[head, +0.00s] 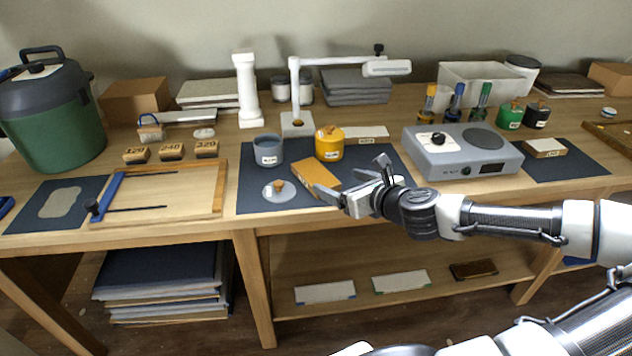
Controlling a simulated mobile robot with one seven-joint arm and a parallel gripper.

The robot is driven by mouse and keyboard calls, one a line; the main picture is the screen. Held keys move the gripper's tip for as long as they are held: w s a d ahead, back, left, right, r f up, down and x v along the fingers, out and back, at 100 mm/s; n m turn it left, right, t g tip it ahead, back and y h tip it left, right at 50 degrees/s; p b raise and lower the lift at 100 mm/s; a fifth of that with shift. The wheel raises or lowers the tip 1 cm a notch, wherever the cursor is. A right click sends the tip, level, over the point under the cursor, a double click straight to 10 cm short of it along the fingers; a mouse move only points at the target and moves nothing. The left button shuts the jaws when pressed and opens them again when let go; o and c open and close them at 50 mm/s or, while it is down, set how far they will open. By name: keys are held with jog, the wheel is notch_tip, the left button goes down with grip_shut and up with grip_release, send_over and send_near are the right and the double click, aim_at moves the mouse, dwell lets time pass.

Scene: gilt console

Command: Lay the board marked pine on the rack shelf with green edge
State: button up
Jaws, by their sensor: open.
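An orange-brown wooden board (317,174) lies on the dark mat in the middle of the table. A pale label is near its front edge, but I cannot read it. Another small board with a pale top (545,145) and a label lies on the right mat; its marking is also too small to read. My gripper (358,180) is open, its fingers just right of the orange-brown board; I cannot tell whether they touch it. On the lower shelf, a pale panel with a green edge (400,281) lies between a blue-edged panel (324,292) and a brown one (473,270).
A grey hotplate (462,152) is to the right. The tabletop overhangs the lower shelf (440,297), which has bare room between panels.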

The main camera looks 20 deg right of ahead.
aim_at(318, 175)
jog(key=b+x, duration=0.1)
jog(key=x, duration=0.4)
jog(key=shift+w+f, duration=0.1)
jog(key=shift+w, duration=0.1)
jog(key=x, duration=0.1)
jog(key=b+x, duration=0.1)
jog(key=x, duration=0.1)
jog(key=b+x, duration=0.1)
jog(key=shift+w+a+f, duration=0.25)
jog(key=shift+a+f, duration=0.05)
jog(key=shift+f, duration=0.05)
jog(key=shift+w, duration=0.3)
jog(key=c, duration=1.3)
